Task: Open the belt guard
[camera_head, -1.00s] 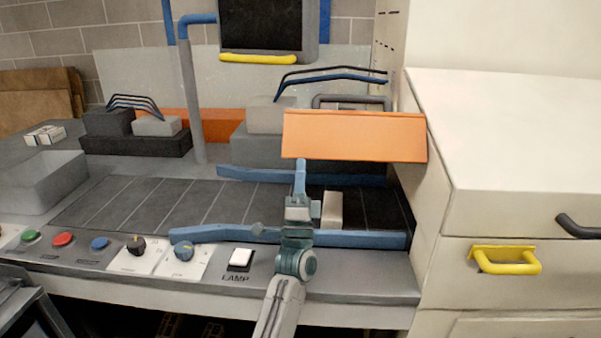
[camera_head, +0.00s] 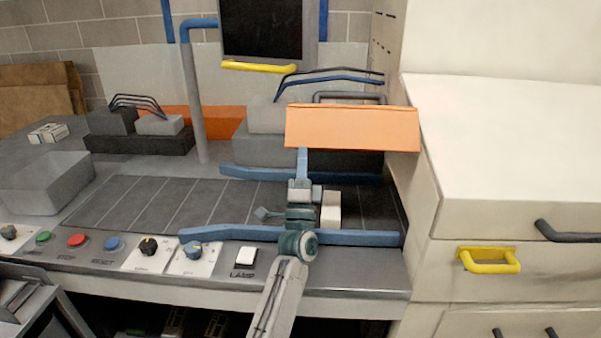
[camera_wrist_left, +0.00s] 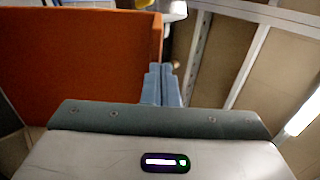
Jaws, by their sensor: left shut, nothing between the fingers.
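The belt guard (camera_head: 352,128) is an orange hinged panel over the right end of the dark conveyor belt (camera_head: 150,205) in the head view. It is tilted outward, with its lower edge clear of the belt. My left gripper (camera_head: 302,156) is shut and empty, fingers pointing up at the guard's lower edge. The fingertips are at or just under that edge; contact is hard to tell. In the left wrist view the shut blue fingers (camera_wrist_left: 162,82) are beside the orange guard (camera_wrist_left: 80,60), which fills the upper left. My right gripper is not in view.
A small pale block (camera_head: 331,209) sits on the belt right beside my left gripper. Blue rails (camera_head: 360,238) edge the belt. A white cabinet (camera_head: 500,150) with a yellow handle (camera_head: 490,261) stands close on the right. Knobs and buttons (camera_head: 112,244) line the front panel.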

